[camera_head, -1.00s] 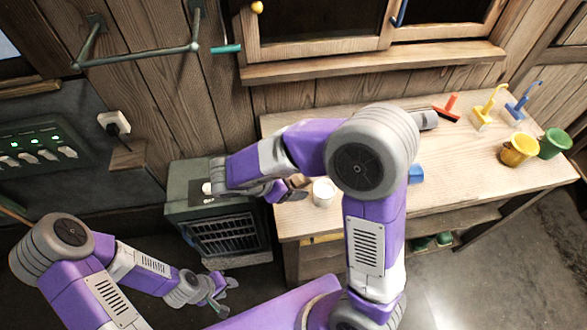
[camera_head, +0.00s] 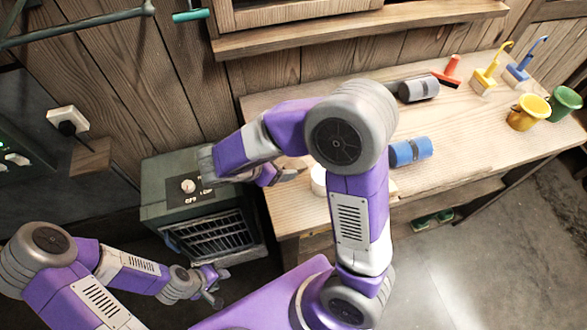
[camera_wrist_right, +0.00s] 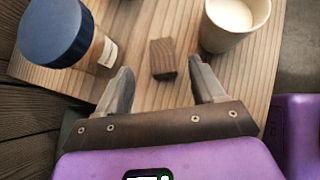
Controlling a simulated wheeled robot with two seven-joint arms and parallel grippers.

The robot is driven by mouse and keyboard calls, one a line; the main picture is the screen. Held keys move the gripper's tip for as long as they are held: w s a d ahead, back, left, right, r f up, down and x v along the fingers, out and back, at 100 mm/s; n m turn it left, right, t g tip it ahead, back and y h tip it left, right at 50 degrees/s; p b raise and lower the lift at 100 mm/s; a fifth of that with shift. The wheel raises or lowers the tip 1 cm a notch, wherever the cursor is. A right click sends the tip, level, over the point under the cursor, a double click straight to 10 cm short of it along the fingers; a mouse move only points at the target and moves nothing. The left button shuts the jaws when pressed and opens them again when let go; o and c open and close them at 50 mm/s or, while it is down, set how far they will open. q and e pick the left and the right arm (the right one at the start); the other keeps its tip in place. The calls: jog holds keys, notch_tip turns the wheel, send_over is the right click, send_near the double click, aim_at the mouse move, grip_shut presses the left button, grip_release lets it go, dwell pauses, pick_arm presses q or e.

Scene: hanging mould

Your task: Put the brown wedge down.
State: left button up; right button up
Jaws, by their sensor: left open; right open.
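The brown wedge (camera_wrist_right: 162,58) sits on the wooden table (camera_wrist_right: 150,92) in the right wrist view. It is just beyond and between the fingertips of my right gripper (camera_wrist_right: 163,76), which is open with a gap on both sides of the wedge. In the head view my right gripper (camera_head: 288,176) is over the table's left end, and I cannot make out the wedge there. My left gripper (camera_head: 214,287) is open and empty, low in front of the green heater box (camera_head: 188,222).
A white cup (camera_wrist_right: 231,24) stands right of the wedge, and a blue-lidded jar (camera_wrist_right: 62,36) stands left of it. Farther right on the table are a blue roller (camera_head: 410,152), a grey roller (camera_head: 418,88), hooked tools and yellow (camera_head: 527,113) and green mugs (camera_head: 564,103).

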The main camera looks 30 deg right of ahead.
aim_at(292, 166)
jog(key=x, duration=0.2)
jog(key=b+x, duration=0.1)
jog(key=x, duration=0.1)
jog(key=shift+s+a, duration=0.1)
jog(key=shift+s, duration=0.1)
jog(key=shift+w+d+f, duration=0.1)
jog(key=shift+d+f, duration=0.25)
jog(key=shift+r, duration=0.1)
jog(key=shift+c, duration=0.3)
jog(key=c, duration=1.1)
